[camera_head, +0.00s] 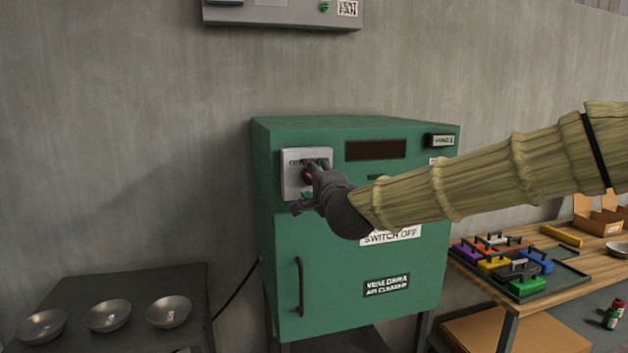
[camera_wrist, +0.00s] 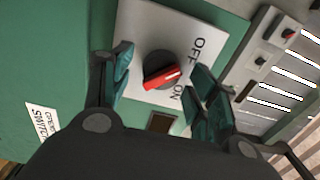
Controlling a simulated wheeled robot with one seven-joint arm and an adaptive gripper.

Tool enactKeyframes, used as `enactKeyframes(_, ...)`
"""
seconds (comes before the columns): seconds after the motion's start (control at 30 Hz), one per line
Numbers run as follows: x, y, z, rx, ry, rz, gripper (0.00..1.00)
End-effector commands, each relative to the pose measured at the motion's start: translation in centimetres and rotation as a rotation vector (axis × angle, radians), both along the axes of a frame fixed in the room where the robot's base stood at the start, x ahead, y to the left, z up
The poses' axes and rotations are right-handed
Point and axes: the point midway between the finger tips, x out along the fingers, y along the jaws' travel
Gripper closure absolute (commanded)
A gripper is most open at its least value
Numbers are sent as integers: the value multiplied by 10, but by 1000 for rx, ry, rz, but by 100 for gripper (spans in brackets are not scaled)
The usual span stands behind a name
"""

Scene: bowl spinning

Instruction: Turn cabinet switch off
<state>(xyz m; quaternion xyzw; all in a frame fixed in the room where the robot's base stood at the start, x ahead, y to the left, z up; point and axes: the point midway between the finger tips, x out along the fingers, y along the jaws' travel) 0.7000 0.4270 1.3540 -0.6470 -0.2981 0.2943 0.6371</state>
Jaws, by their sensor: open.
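The green cabinet (camera_head: 345,260) stands against the grey wall. Its pale switch plate (camera_head: 291,172) is at the upper left of the front, partly hidden by my gripper (camera_head: 312,186). In the wrist view the plate (camera_wrist: 140,45) carries OFF and ON lettering and a dark round knob with a red handle (camera_wrist: 162,78). The handle's red end points toward the ON lettering. My gripper (camera_wrist: 160,95) is open, with one finger on each side of the knob. A gap shows between the fingers and the knob; touch cannot be told.
A dark table (camera_head: 110,285) at the lower left holds three metal bowls (camera_head: 108,315). A wooden bench (camera_head: 575,272) at the right holds a tray of coloured blocks. A grey box (camera_head: 280,14) hangs on the wall above. A vertical handle (camera_head: 299,286) is on the cabinet.

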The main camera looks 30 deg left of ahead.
Motion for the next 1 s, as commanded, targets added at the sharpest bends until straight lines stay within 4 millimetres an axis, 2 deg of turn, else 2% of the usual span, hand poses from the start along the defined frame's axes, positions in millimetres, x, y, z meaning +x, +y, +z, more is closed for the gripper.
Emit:
enactKeyframes(0.6, -64, -75, 0, 0, 0, 1, 41)
enactKeyframes(0.8, -73, -87, 0, 0, 0, -1, 41)
enactKeyframes(1.0, -75, -89, 0, 0, 0, 0, 41)
